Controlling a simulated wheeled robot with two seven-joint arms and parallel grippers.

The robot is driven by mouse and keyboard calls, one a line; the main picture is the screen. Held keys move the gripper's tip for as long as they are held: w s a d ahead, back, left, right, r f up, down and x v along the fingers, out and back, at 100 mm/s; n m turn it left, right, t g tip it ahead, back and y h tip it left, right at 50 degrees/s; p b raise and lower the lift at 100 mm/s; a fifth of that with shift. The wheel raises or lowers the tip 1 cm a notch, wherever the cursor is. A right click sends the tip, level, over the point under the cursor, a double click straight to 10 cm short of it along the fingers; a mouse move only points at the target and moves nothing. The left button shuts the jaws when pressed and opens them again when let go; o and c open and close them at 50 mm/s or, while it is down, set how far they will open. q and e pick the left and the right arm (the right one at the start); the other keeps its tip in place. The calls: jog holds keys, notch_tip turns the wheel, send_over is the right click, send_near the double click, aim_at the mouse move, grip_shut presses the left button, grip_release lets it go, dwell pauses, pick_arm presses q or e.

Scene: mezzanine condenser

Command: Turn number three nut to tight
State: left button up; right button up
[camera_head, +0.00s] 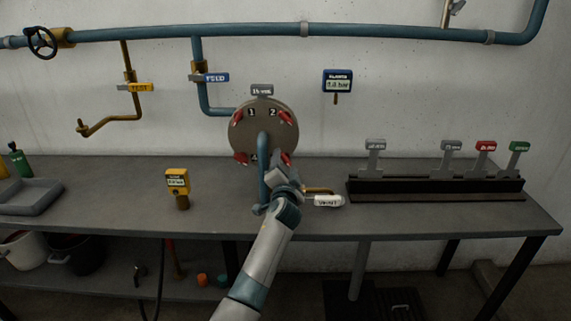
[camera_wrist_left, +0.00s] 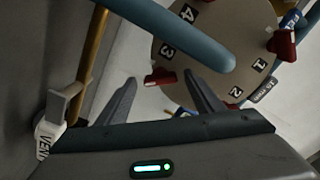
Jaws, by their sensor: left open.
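A round grey-brown plate (camera_head: 262,118) on the wall carries red nuts beside painted numbers. The number three nut (camera_wrist_left: 160,78) is the red one beside the 3 in the left wrist view; in the head view it is the lower right nut (camera_head: 286,158), partly hidden by my gripper. My left gripper (camera_head: 283,176) is open in front of the plate's lower right. In the left wrist view, the fingers (camera_wrist_left: 159,76) appear on either side of the nut; contact cannot be told. My right gripper is not in view.
A blue pipe (camera_wrist_left: 185,30) crosses in front of the plate, close to the fingers. A white VENT tag (camera_head: 328,201) on a brass pipe is right of my gripper. A yellow gauge (camera_head: 177,182) stands left on the bench, and a dark rack with tagged handles (camera_head: 435,192) sits right.

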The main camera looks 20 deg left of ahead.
pick_arm(q)
jog(key=shift+w+a, duration=0.1)
jog(key=shift+w, duration=0.3)
jog(key=shift+c, duration=0.9)
jog(key=c, duration=0.9)
jog(key=shift+o, duration=0.2)
jog(key=shift+m+p, duration=0.3)
jog(key=shift+m, duration=0.4)
jog(key=m+p, duration=0.2)
jog(key=m, duration=0.2)
jog(key=shift+r+m, duration=0.1)
jog(key=shift+m, duration=0.3)
jog(key=m+p, duration=0.3)
jog(key=m, duration=0.4)
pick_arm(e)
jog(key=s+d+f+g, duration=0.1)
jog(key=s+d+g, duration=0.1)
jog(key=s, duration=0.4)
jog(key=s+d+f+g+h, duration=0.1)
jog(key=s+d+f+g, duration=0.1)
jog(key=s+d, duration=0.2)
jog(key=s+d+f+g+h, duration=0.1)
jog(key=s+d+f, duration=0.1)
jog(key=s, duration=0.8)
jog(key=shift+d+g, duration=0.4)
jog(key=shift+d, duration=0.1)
